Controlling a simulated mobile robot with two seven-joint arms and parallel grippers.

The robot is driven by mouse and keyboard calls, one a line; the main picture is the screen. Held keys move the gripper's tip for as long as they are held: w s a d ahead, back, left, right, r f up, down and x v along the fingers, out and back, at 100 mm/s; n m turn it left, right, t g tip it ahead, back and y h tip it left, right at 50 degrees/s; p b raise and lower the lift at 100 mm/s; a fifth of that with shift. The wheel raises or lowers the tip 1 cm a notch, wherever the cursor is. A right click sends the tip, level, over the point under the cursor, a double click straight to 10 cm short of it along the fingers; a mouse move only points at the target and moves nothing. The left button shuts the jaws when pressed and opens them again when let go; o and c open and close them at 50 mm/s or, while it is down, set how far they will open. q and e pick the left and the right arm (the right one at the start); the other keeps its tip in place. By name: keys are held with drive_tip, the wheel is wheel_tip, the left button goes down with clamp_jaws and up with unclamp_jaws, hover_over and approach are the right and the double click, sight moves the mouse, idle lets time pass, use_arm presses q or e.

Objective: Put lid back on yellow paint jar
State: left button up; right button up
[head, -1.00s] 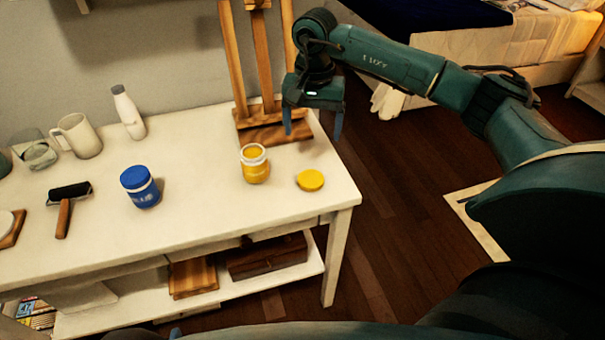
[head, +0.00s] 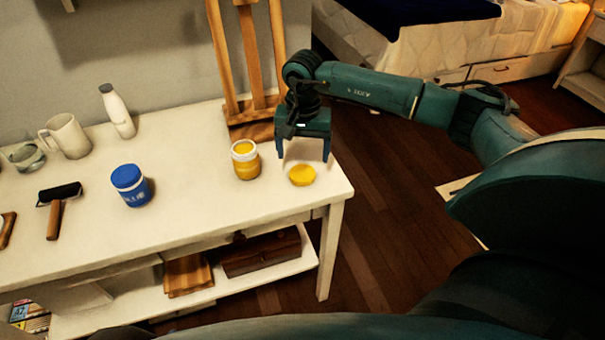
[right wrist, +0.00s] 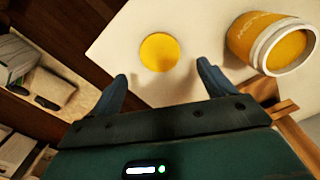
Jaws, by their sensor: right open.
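The yellow paint jar (head: 246,162) stands upright and uncovered on the white table, with yellow paint showing inside its white rim. It also shows in the right wrist view (right wrist: 268,45). The round yellow lid (head: 302,175) lies flat on the table, just right of the jar and near the table's right edge. The lid also shows in the right wrist view (right wrist: 159,52), ahead of the fingertips and between their lines. My right gripper (head: 304,158) is open and empty, above and slightly behind the lid, with its fingers pointing down. My left gripper is not in view.
A blue paint jar (head: 131,186) with its lid on stands left of the yellow jar. A wooden easel (head: 248,60) stands at the back of the table. A roller (head: 57,205), a mug (head: 66,136) and a white bottle (head: 119,115) are farther left.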

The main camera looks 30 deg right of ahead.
sight(302, 174)
drive_tip(key=f, duration=0.5)
drive_tip(key=shift+s+a+f, duration=0.1)
drive_tip(key=shift+s+a, duration=0.2)
drive_tip(key=shift+c, duration=0.5)
drive_tip(key=c, duration=1)
